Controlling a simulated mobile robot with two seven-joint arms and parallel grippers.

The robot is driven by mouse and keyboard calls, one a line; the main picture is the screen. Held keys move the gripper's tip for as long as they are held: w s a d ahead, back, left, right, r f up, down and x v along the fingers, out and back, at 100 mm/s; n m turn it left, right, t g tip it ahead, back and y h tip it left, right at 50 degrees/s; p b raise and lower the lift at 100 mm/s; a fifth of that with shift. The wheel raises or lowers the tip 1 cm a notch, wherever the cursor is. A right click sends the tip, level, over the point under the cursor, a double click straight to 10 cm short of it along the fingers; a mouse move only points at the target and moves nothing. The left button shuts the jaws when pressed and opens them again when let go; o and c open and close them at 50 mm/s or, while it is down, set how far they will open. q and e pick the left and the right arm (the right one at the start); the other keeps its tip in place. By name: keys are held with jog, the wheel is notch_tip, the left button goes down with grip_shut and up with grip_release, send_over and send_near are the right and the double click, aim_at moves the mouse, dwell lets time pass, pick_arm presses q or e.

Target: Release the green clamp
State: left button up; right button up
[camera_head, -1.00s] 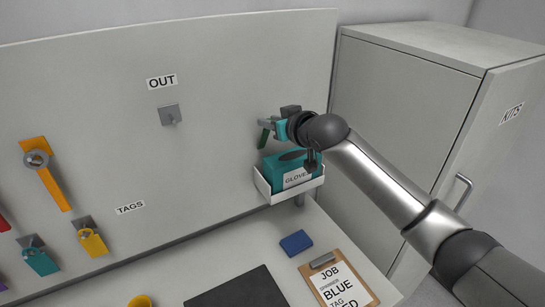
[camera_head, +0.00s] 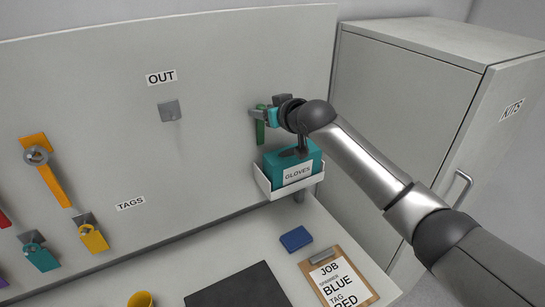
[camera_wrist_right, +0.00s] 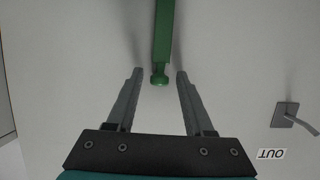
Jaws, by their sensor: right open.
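The green clamp (camera_head: 260,131) shows as a narrow green bar, upright in front of the pale board, above the glove box. In the right wrist view the green bar (camera_wrist_right: 163,38) runs down from the top edge and ends in a rounded tip between my finger ends. My right gripper (camera_head: 257,115) is at the upper part of the bar. In the right wrist view its fingers (camera_wrist_right: 158,76) are apart, with a gap on each side of the bar. The clamp's far end is out of the wrist view. My left gripper is out of view.
A teal glove box (camera_head: 293,164) sits in a white holder just below my right gripper. An empty hook (camera_head: 170,111) is under the OUT label. Coloured tags and an orange wrench-like tool (camera_head: 48,172) hang at left. A cabinet (camera_head: 410,130) stands at right.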

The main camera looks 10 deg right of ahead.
jog(key=v, duration=0.6)
jog(key=shift+p, duration=0.4)
